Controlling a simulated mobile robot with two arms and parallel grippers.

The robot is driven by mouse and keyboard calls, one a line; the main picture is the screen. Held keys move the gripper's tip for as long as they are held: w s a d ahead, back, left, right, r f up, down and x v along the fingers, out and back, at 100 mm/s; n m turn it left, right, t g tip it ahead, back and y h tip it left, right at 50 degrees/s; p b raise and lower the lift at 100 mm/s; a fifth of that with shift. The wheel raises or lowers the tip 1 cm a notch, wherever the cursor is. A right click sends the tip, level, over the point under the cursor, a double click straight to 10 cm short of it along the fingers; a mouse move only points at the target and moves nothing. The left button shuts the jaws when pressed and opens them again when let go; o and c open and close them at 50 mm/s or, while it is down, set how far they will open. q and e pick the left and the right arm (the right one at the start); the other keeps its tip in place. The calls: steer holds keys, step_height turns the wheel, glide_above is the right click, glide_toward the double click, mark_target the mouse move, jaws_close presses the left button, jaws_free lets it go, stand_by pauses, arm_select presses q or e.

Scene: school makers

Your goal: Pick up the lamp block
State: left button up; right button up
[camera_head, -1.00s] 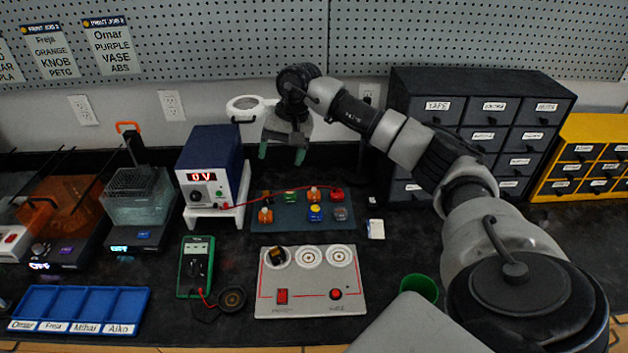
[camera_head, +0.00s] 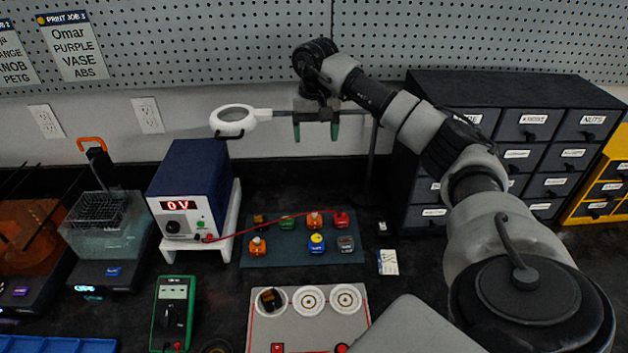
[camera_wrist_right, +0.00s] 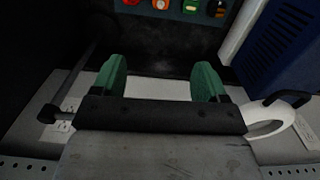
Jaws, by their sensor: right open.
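Small coloured blocks sit on a dark teal mat (camera_head: 288,259) on the bench. Two are orange with a pale rounded top, one at the mat's front left (camera_head: 257,247) and one in its back row (camera_head: 314,220); I cannot tell for sure which is the lamp block. My right gripper (camera_head: 316,132) hangs above and behind the mat, fingers down, apart and empty. In the right wrist view, the green fingertips (camera_wrist_right: 160,82) are spread with nothing between them, and an orange block (camera_wrist_right: 161,4) shows at the top edge. My left gripper is out of view.
A power supply (camera_head: 192,190) stands left of the mat, its red lead crossing the mat. A white magnifier (camera_head: 233,121) on an arm is beside my right gripper. A grey board (camera_head: 330,328) with rings lies in front. Dark drawers (camera_head: 525,135) stand at right.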

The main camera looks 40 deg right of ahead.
steer(key=b, duration=1.6)
glide_above(315, 213)
step_height(315, 213, down, 17)
steer(key=shift+r, duration=0.15)
steer(key=shift+f, duration=0.25)
step_height(315, 213, down, 5)
steer(key=shift+f, duration=0.1)
step_height(315, 213, down, 5)
steer(key=shift+f+b, duration=0.1)
steer(key=shift+b, duration=0.2)
steer(key=c, duration=1)
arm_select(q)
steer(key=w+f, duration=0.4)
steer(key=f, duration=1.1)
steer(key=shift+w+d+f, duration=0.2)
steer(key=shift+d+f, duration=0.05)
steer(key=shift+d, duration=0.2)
